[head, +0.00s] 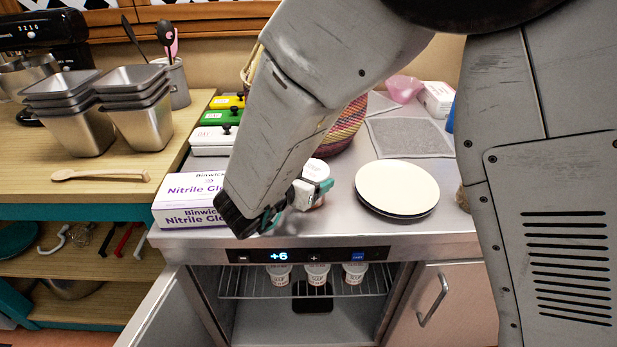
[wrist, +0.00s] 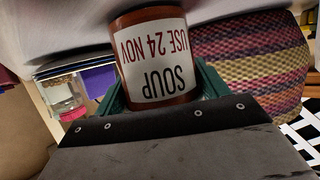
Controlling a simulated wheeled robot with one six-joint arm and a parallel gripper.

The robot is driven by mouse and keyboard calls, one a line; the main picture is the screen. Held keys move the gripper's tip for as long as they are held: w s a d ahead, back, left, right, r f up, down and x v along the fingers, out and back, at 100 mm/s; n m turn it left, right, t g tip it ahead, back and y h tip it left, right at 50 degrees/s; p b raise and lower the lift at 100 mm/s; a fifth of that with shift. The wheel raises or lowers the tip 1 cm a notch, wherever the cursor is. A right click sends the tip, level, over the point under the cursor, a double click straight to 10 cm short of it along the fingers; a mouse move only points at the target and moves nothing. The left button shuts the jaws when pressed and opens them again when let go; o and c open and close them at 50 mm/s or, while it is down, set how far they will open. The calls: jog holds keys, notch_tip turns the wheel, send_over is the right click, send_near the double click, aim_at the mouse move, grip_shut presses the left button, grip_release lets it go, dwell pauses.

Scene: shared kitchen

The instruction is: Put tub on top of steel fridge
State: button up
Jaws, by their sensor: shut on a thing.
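The tub (head: 317,171) has a white lid in the head view and sits at my gripper's tip, over the top of the steel fridge (head: 345,228). In the wrist view the tub (wrist: 158,60) is reddish-brown with a white label reading SOUP, USE 24 NOV. My gripper (head: 298,197) is shut on it, with teal fingers on both sides in the wrist view (wrist: 162,92). I cannot tell whether the tub's base touches the steel top. The fridge door (head: 172,315) is open, and three similar tubs (head: 317,274) stand on its wire shelf.
A stack of plates (head: 397,187) stands right of the tub and a glove box (head: 190,200) left. Behind are a woven basket (head: 347,128), lidded containers (head: 212,140) and a grey mat (head: 410,138). The fridge top's front strip is clear.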

jog(key=o, duration=1.2)
jog(key=shift+f, duration=0.1)
